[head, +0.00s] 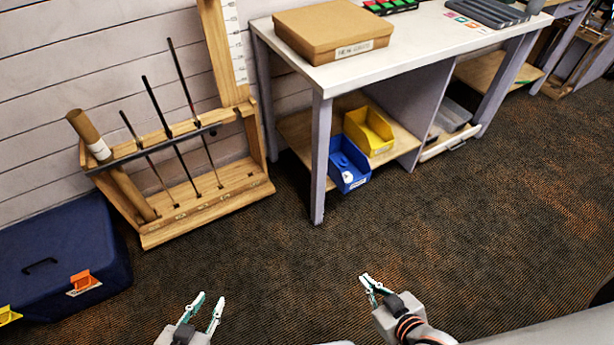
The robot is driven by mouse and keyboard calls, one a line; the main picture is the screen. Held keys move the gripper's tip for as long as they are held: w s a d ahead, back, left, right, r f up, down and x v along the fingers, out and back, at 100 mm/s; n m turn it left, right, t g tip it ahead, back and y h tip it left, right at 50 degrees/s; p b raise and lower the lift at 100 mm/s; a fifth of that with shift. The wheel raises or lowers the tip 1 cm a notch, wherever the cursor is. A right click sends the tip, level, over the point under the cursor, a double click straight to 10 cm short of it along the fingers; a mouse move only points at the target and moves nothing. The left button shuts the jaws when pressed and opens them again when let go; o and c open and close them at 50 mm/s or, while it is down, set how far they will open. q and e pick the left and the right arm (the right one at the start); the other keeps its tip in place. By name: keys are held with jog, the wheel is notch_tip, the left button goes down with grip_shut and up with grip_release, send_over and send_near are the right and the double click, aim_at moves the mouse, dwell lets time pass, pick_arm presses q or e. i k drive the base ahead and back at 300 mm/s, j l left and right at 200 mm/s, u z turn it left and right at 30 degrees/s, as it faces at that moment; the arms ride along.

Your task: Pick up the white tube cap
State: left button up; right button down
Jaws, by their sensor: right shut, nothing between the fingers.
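No white tube cap can be made out for certain. A small white round piece (348,176) lies in the blue bin (354,160) on the low shelf under the table; it may be the cap. A brown cardboard tube (84,126) with a white band (99,150) leans in the wooden rack, its upper end pointing up and left. My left gripper (210,300) is open and empty at the bottom, in front of the rack. My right gripper (369,282) is shut and empty, below and right of the blue bin, apart from it.
The wooden rack (205,200) holds several thin dark shafts. A white-topped table (400,55) carries a cardboard box (332,30); its front leg (319,160) stands left of the blue bin. A yellow bin (369,131) sits behind. A dark blue case (65,250) is at left. The carpet (480,220) is clear.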

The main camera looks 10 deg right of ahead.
aim_at(348, 178)
jog(key=i+l+u, duration=0.1)
jog(key=u, duration=0.25)
jog(key=l+u, duration=0.35)
jog(key=i+l+u, duration=0.1)
jog(key=l+u, duration=0.75)
jog(key=l, duration=0.3)
jog(key=l+u, duration=0.1)
jog(key=l, duration=0.2)
jog(key=k+l+u, duration=0.1)
jog(key=l, duration=0.25)
jog(key=k+l+u, duration=0.1)
jog(key=l, duration=0.2)
jog(key=k+l, duration=0.1)
jog(key=l, duration=0.3)
jog(key=k+l, duration=0.1)
jog(key=l, duration=0.3)
jog(key=k+l, duration=0.1)
jog(key=l, duration=0.3)
jog(key=k+l, duration=0.1)
jog(key=l, duration=0.65)
jog(key=k+l+u, duration=0.1)
jog(key=l, duration=0.3)
jog(key=k, duration=0.05)
